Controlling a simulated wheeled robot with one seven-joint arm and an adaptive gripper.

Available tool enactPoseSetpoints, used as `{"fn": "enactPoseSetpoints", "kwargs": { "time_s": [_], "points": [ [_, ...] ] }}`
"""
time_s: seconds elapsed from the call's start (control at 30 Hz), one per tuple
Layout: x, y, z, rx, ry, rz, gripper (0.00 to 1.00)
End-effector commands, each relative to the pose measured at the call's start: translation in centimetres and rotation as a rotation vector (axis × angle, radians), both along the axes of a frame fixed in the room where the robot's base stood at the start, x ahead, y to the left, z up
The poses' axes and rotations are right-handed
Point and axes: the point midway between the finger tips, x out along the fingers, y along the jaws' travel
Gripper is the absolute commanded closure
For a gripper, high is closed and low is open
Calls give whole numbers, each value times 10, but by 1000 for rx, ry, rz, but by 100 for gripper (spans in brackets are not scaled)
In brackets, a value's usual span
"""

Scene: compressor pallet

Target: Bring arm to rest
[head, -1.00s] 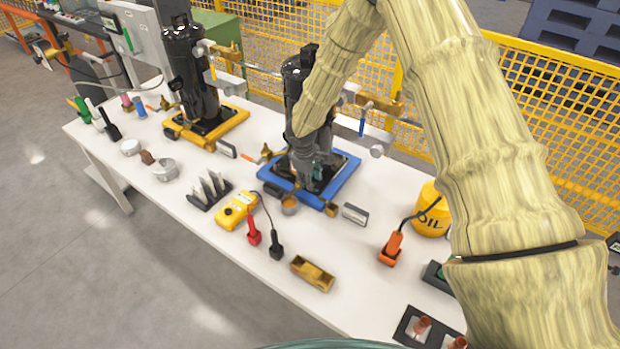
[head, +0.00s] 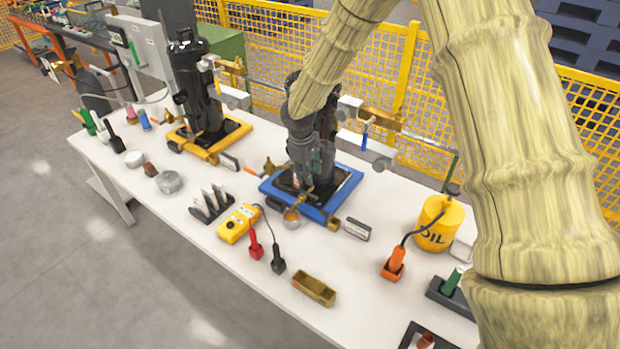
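My arm, with a pale bamboo-like surface, reaches from the right side of the head view over the white table. My gripper (head: 310,165) is dark grey and points down in front of the black compressor on the blue pallet (head: 345,198). Its fingers are small and blend with the dark compressor, so I cannot tell their opening or whether they touch anything. The arm hides much of this compressor. A second black compressor (head: 193,85) stands upright on a yellow pallet (head: 212,152) to the left.
The white table (head: 215,258) holds a yellow meter (head: 238,223), red and black probes, a brass-coloured block (head: 314,289), a rack (head: 210,205), a yellow oil can (head: 438,225) and an orange-handled tool (head: 393,264). A yellow mesh fence (head: 265,30) runs behind. The table's front strip is partly clear.

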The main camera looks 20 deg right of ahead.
Motion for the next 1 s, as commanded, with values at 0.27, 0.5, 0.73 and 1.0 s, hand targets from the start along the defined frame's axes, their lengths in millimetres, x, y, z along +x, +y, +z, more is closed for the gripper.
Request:
{"fn": "enactPoseSetpoints", "kwargs": {
  "time_s": [0.27,0.5,0.73,1.0],
  "points": [
    [-1,1,8,0,0,1,67],
    [-1,1,8,0,0,1,67],
    [-1,1,16,0,0,1,67],
    [-1,1,65,0,0,1,67]
  ]
}}
